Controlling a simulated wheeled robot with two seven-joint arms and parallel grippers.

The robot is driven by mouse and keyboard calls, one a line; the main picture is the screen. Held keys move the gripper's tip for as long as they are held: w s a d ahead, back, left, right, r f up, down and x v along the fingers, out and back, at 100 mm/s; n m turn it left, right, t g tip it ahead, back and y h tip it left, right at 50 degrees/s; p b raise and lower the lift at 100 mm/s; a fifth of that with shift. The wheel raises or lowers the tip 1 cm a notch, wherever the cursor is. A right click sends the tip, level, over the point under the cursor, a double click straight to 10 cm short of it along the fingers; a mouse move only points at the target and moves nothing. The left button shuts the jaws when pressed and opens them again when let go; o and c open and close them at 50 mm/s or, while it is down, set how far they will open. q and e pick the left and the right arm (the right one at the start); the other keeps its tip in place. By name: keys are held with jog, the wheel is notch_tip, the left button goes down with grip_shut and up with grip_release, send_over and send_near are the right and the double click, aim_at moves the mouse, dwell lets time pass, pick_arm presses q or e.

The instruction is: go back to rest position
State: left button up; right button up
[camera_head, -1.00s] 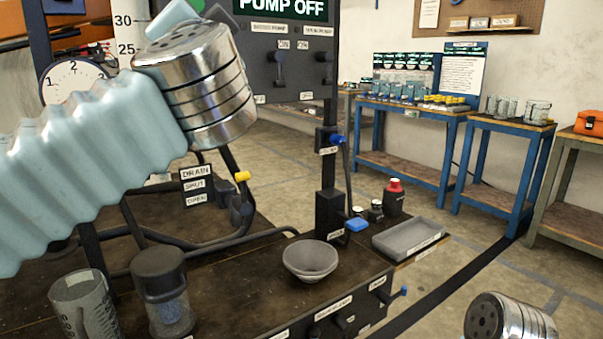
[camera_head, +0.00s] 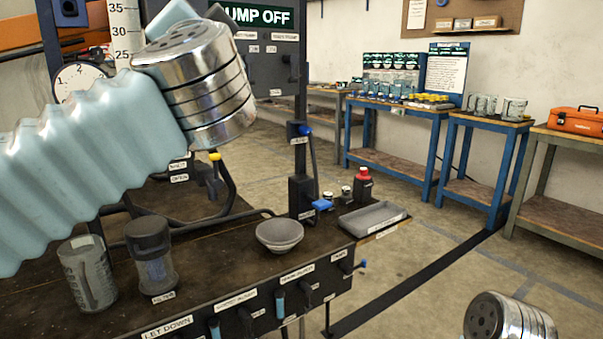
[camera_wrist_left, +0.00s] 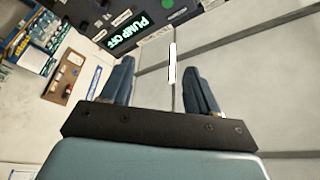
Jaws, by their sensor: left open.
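My left arm (camera_head: 90,160) comes in from the left in the head view, raised in front of the pump panel, with its metal wrist joint (camera_head: 195,90) bent upward. My left gripper shows in the left wrist view (camera_wrist_left: 160,85), where its two blue-grey fingers stand apart with nothing between them. In the head view the left fingers are hidden or out of frame. Only a metal joint of my right arm (camera_head: 510,318) shows at the bottom right of the head view. My right gripper is not in view.
A dark workbench (camera_head: 215,265) carries a grey bowl (camera_head: 280,234), a measuring jug (camera_head: 88,272), a filter canister (camera_head: 150,258), a tray (camera_head: 372,217) and a red-capped bottle (camera_head: 362,185). The "PUMP OFF" panel (camera_head: 262,65) stands behind my left arm. Open floor (camera_head: 420,285) lies to the right.

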pick_arm(q)
jog(key=w+d+f+m+g+h, duration=0.1)
jog(key=w+d+f+m+h, duration=0.2)
jog(key=f, duration=0.4)
jog(key=w+d+f+g+h, duration=0.1)
jog(key=w+d+f+g, duration=0.1)
jog(key=w+f, duration=0.35)
jog(key=w+d+f+m+g+h, duration=0.1)
jog(key=w+d+f+m, duration=0.15)
jog(key=f, duration=0.55)
notch_tip(320, 180, down, 27)
jog(key=w+d+g+h, duration=0.2)
jog(key=d+g+h, duration=0.1)
jog(key=g, duration=0.4)
jog(key=s+a+f+n+g+h+b, duration=0.1)
jog(key=s+f+n+g, duration=0.15)
jog(key=s+f, duration=0.7)
jog(key=s+a+f+n+g+h, duration=0.15)
jog(key=f+g, duration=0.25)
jog(key=f, duration=1.3)
jog(key=s+a+f+n+g, duration=0.1)
jog(key=s+a+f+n, duration=0.2)
jog(key=s+f, duration=0.4)
jog(key=s+a+f+n+g, duration=0.1)
jog(key=s+a+f+n, duration=0.2)
jog(key=s+f+n, duration=0.3)
jog(key=s+f, duration=0.2)
jog(key=s, duration=0.3)
jog(key=shift+f, duration=0.3)
